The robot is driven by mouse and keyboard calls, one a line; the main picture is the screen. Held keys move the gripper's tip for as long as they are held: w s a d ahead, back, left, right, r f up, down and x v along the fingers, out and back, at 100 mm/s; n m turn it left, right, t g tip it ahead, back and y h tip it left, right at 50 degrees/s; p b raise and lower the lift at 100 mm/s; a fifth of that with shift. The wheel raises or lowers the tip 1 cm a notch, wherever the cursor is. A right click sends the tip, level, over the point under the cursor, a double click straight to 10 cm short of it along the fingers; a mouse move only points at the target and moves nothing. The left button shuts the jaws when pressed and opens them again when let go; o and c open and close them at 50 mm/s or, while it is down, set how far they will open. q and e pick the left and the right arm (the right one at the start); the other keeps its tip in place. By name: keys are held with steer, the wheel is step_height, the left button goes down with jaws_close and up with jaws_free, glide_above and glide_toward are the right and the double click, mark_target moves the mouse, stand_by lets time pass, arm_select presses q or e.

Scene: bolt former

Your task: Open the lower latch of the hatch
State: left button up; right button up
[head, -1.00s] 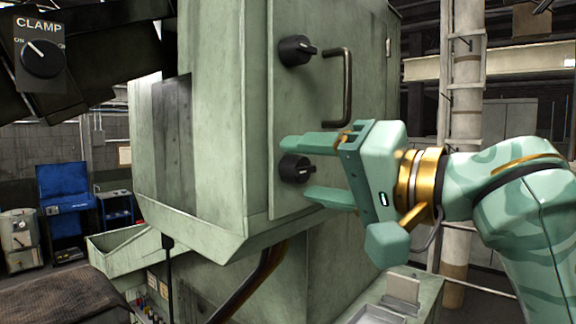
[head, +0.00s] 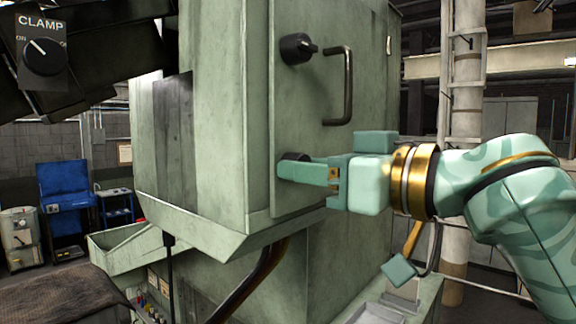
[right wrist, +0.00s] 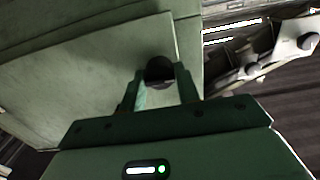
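The hatch (head: 312,115) is a pale green panel on the machine housing, and it looks closed. Its lower latch is a black round knob (head: 294,157), mostly hidden behind my right gripper in the head view. My right gripper (head: 284,172) reaches it from the right, its fingers lined up one behind the other. In the right wrist view the knob (right wrist: 159,70) sits between the two fingertips, which appear to touch it on both sides. The direction of its pointer is hidden. My left gripper is not in view.
The upper latch (head: 297,48) is a black knob with its pointer toward the right. A dark bar handle (head: 347,88) stands out beside it, above my right gripper. A clamp switch (head: 43,57) is at the upper left. A pale pipe column (head: 464,110) stands behind my right arm.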

jaws_close()
steer(key=m, duration=1.1)
steer(key=o, duration=0.8)
jaws_free()
steer(key=v, duration=0.8)
